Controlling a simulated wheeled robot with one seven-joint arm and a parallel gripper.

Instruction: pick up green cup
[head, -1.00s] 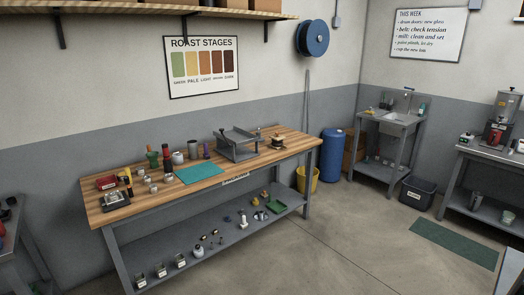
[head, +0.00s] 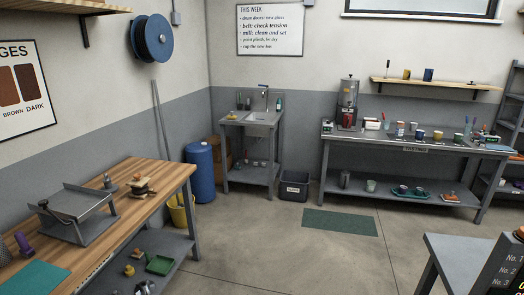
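Several small cups stand on the long grey bench at the right, in the head view. One dark cup (head: 458,138) near the bench's right part may be green, but it is too small to be sure. A pale grey-green cup or beaker (head: 371,185) stands on the bench's lower shelf. To its right, a green tray (head: 410,195) holds small cups. I cannot tell which of these is the green cup. My gripper is not in view.
The long grey bench (head: 400,144) stands against the far wall, with open floor and a green mat (head: 340,222) before it. A wooden workbench (head: 130,205) is at the left. Another table (head: 465,255) is at the near right. A dark bin (head: 294,187) stands by the sink.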

